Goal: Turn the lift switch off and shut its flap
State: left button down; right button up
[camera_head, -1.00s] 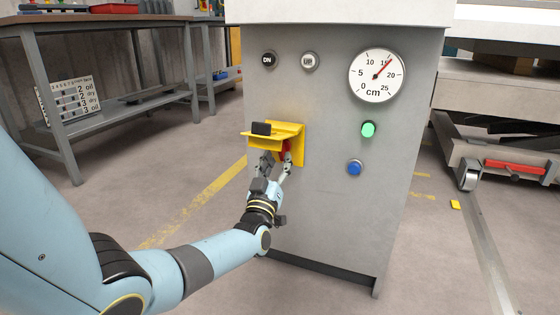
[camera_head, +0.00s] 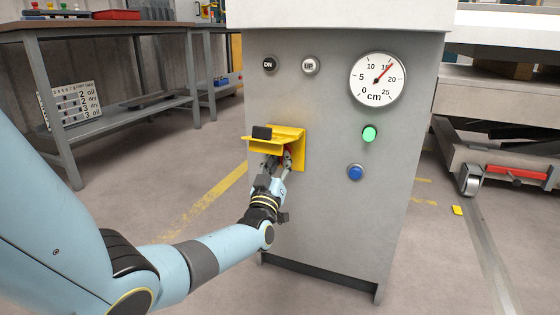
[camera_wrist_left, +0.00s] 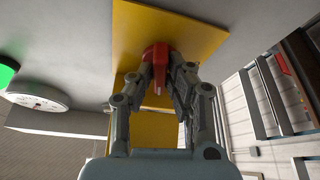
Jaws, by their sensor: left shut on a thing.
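The yellow flap (camera_head: 268,145) sticks out from the front of the grey cabinet, raised open, with a black tab (camera_head: 262,132) on it. Its yellow backing plate (camera_head: 298,150) is on the cabinet face. The red switch (camera_wrist_left: 157,54) shows in the left wrist view in front of the yellow plate (camera_wrist_left: 190,35). My left gripper (camera_head: 278,164) reaches up under the flap. Its fingers (camera_wrist_left: 160,75) are closed on the red switch knob. In the head view the switch is mostly hidden by flap and fingers. My right gripper is in neither view.
The cabinet (camera_head: 330,215) carries a dial gauge (camera_head: 378,79), a lit green lamp (camera_head: 369,134), a blue button (camera_head: 355,172) and two round buttons marked DN (camera_head: 270,64) and UP (camera_head: 310,65). A workbench (camera_head: 110,30) stands at the left. Floor before the cabinet is clear.

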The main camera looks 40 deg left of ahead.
pick_arm(q)
jog(key=shift+n, duration=0.4)
jog(key=shift+d+n+g+y+p, duration=0.1)
jog(key=shift+n+g+y+p, duration=0.2)
jog(key=shift+n+y, duration=0.3)
jog(key=n, duration=0.2)
jog(key=shift+r+n+g+y, duration=0.15)
jog(key=shift+n+g+y, duration=0.15)
jog(key=shift+g+y, duration=0.1)
jog(key=shift+d+r+n+g+y+p, duration=0.15)
jog(key=shift+n+g+p, duration=0.85)
jog(key=shift+n, duration=1.25)
jog(key=shift+d+r+n+g+y+p, duration=0.15)
jog(key=shift+n+g+p, duration=0.5)
jog(key=shift+n+p, duration=1.15)
jog(key=shift+n+g+y+p, duration=0.2)
jog(key=shift+n+g+p, duration=0.5)
jog(key=shift+n, duration=2.05)
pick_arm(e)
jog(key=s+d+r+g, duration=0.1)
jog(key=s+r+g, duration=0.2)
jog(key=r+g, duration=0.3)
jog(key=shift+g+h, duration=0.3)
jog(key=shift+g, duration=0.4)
pick_arm(q)
jog(key=shift+g, duration=0.25)
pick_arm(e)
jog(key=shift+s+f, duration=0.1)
